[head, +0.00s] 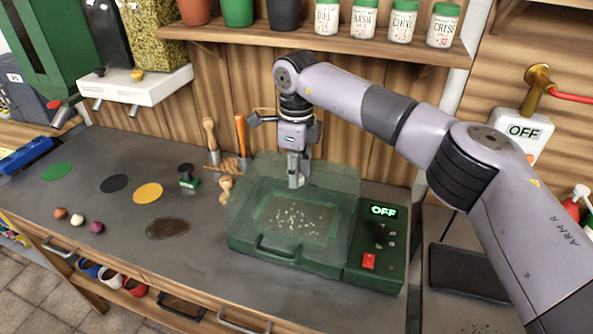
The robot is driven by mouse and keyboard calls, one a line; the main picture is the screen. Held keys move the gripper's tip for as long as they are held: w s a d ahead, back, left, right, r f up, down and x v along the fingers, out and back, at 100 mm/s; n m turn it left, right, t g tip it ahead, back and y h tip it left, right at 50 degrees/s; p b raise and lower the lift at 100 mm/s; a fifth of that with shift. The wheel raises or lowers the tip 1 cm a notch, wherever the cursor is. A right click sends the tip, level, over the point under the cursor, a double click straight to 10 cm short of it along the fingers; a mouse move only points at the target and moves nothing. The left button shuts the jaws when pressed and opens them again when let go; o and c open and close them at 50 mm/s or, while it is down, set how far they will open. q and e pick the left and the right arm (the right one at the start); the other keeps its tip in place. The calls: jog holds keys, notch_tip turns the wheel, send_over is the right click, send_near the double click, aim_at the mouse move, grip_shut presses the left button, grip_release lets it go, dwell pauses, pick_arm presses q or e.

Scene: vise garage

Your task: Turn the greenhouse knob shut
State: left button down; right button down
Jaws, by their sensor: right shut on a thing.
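The greenhouse is a dark green box (286,262) with a clear lid (339,205) and a front handle, at the middle of the bench. Pale seeds lie on a dark bed inside. Its panel display (384,211) reads OFF, above a red switch (368,261). My right gripper (296,178) points down at the upper part of the clear lid. It is shut on what seems to be the greenhouse knob, which the fingers mostly hide; I cannot tell how it is turned. My left gripper is not in view.
A wooden shelf (398,55) with pots and labelled jars runs above. Hand tools (240,135) stand behind the greenhouse at its left. A stamp (186,175) and coloured discs (147,193) lie on the left bench. A black tray (465,272) is at the right, under an OFF sign (523,132).

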jog(key=c, duration=1.2)
grip_release()
jog(key=shift+c, duration=0.2)
notch_tip(320, 180, up, 12)
jog(key=shift+r, duration=0.1)
